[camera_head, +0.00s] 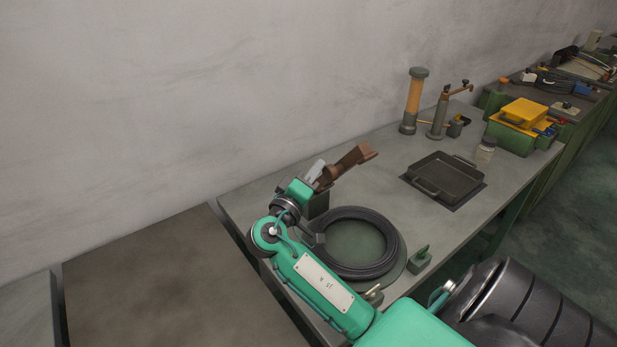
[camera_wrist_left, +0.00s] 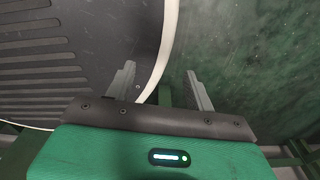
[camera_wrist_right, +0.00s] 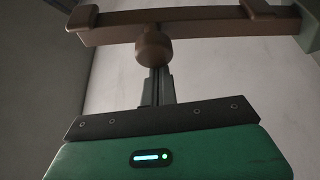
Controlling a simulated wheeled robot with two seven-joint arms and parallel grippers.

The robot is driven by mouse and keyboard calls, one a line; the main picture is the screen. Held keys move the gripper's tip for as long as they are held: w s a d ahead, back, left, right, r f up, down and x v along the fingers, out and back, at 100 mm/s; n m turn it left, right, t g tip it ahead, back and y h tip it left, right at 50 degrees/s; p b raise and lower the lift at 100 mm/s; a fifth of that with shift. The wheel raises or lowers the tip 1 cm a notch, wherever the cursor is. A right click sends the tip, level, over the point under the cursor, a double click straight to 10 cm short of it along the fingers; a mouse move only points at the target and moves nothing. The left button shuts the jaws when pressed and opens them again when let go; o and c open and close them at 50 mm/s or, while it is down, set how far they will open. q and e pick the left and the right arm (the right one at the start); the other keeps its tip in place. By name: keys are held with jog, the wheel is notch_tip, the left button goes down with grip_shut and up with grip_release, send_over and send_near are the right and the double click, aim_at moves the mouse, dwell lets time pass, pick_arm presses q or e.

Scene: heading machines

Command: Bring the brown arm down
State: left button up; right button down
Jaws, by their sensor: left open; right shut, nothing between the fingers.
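The brown arm (camera_head: 349,163) stands raised and slanted over the bench, its free end up to the right, above a dark block (camera_head: 318,204). In the right wrist view it is a brown bar (camera_wrist_right: 200,28) across the top, with a round brown knob (camera_wrist_right: 153,48) below it. My right gripper (camera_wrist_right: 158,72) is shut with nothing in it. Its fingertips are just at the knob's underside; whether they touch is unclear. In the head view my right gripper (camera_head: 316,171) is beside the brown arm. My left gripper (camera_wrist_left: 161,80) is open and empty, away from the bench.
A black coiled ring (camera_head: 398,250) lies on the bench (camera_head: 270,190) near my right forearm. A small green-handled block (camera_head: 420,259), a black tray (camera_head: 446,176), upright tools (camera_head: 411,105) and a yellow-green toolbox (camera_head: 515,130) stand further right. The wall (camera_head: 150,90) is close behind.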

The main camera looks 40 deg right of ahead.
pick_arm(q)
jog(key=w+d+f+b, duration=0.1)
jog(key=w+f+b, duration=0.1)
jog(key=w+b, duration=0.2)
jog(key=shift+w+t, duration=0.3)
jog(key=shift+w, duration=1.45)
pick_arm(e)
jog(key=shift+s+a+f, duration=0.15)
jog(key=shift+s+f, duration=0.8)
jog(key=shift+s, duration=0.2)
jog(key=shift+s+a+f, duration=0.1)
jog(key=shift+s+f, duration=0.85)
jog(key=shift+s, duration=0.15)
pick_arm(q)
jog(key=shift+r, duration=0.1)
jog(key=w+d+r+b, duration=0.2)
jog(key=w+r+b, duration=0.1)
jog(key=w, duration=0.3)
jog(key=shift+w+b, duration=0.3)
jog(key=shift+b, duration=0.15)
pick_arm(e)
jog(key=v, duration=1.4)
pick_arm(q)
jog(key=shift+s+r, duration=0.1)
jog(key=shift+r, duration=0.05)
pick_arm(e)
jog(key=shift+w+d, duration=0.1)
jog(key=shift+d, duration=0.05)
